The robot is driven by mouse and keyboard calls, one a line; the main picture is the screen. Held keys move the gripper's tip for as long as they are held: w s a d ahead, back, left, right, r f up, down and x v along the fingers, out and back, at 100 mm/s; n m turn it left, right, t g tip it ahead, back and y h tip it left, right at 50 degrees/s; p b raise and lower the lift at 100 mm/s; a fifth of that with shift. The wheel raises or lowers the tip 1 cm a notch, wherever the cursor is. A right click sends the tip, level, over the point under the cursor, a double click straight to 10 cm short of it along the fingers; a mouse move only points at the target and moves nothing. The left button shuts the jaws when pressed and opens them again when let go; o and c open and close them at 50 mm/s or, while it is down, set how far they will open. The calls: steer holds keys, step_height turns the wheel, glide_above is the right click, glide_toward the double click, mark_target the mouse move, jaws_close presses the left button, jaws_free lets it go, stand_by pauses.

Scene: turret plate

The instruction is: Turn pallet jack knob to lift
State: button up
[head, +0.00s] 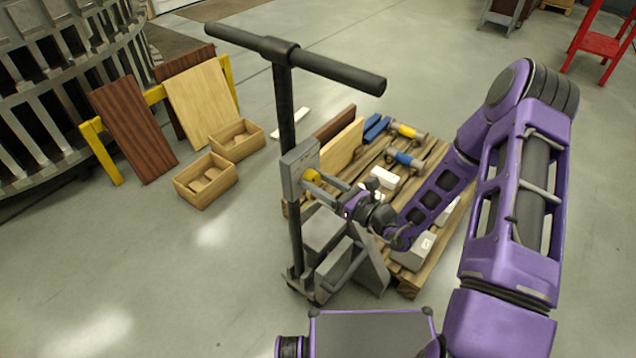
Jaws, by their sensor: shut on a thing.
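The pallet jack stands upright in the middle of the head view, with a black T-handle (297,62) on a dark post. A grey control box (299,166) is mounted on the post. A yellow knob (311,177) sits on the box's right face. My gripper (318,184) reaches in from the right, with its fingers at the knob and shut on it. The fingers partly cover the knob, so its pointer and any markings around it cannot be read.
A wooden pallet (408,285) behind the jack carries boards, tools and pale blocks. Two wooden boxes, one of them a near open box (205,182), stand on the floor left of the jack, by leaning boards (133,130). A red stand (600,43) is far right. Floor at lower left is clear.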

steer(key=shift+f+n+b, duration=0.1)
steer(key=shift+n+b, duration=0.35)
steer(key=shift+n, duration=1.05)
steer(key=o, duration=1.4)
steer(key=shift+s+d, duration=0.1)
steer(key=v, duration=1.7)
steer(key=shift+d, duration=0.1)
steer(key=shift+n, duration=0.3)
